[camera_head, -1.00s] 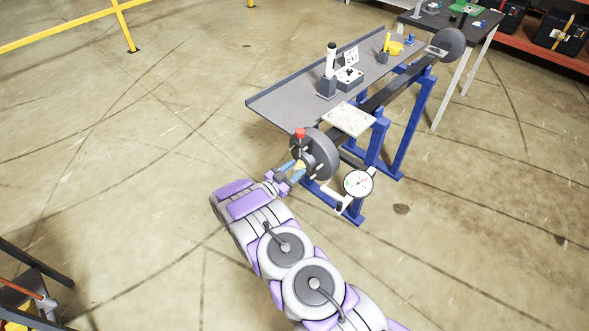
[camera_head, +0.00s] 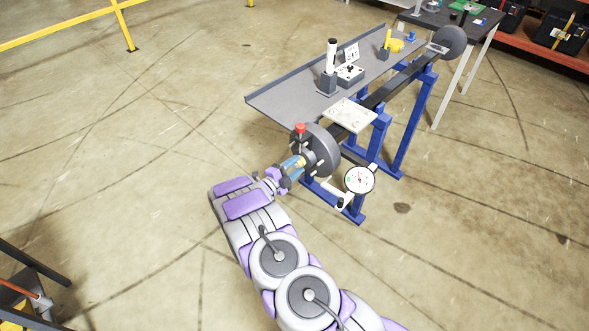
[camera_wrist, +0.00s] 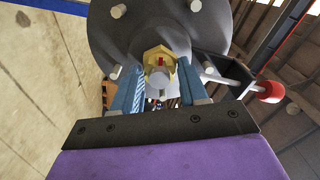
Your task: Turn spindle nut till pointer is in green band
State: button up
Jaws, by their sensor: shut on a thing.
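The brass spindle nut (camera_wrist: 158,54) sits at the hub of a dark round plate (camera_wrist: 205,22) with several pegs. My gripper (camera_wrist: 161,76) is shut on it, one blue finger on each side. In the head view my gripper (camera_head: 296,163) reaches the hub of the same plate (camera_head: 322,152) from the left. The nut is largely hidden there by the fingers. A white round dial gauge (camera_head: 359,180) stands right of and below the plate. Its pointer and green band are too small to read.
A red knob (camera_head: 300,128) stands at the plate's upper left edge; it shows at right in the wrist view (camera_wrist: 269,91).

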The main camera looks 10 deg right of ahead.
jog(key=m+b, duration=0.1)
jog(key=f+m+b, duration=0.1)
jog(key=m, duration=0.1)
jog(key=shift+s+m+b, duration=0.15)
jog(key=shift+m+b, duration=0.15)
jog(key=shift+b, duration=0.1)
jog(key=m+b, duration=0.3)
jog(key=shift+m, duration=0.3)
jog(key=shift+m+b, duration=0.6)
jog(key=shift+m, duration=1.9)
jog(key=o, duration=0.8)
jog(key=shift+a, duration=0.1)
jog(key=shift+o, duration=1.3)
jog(key=shift+r, duration=0.15)
jog(key=shift+a, duration=0.1)
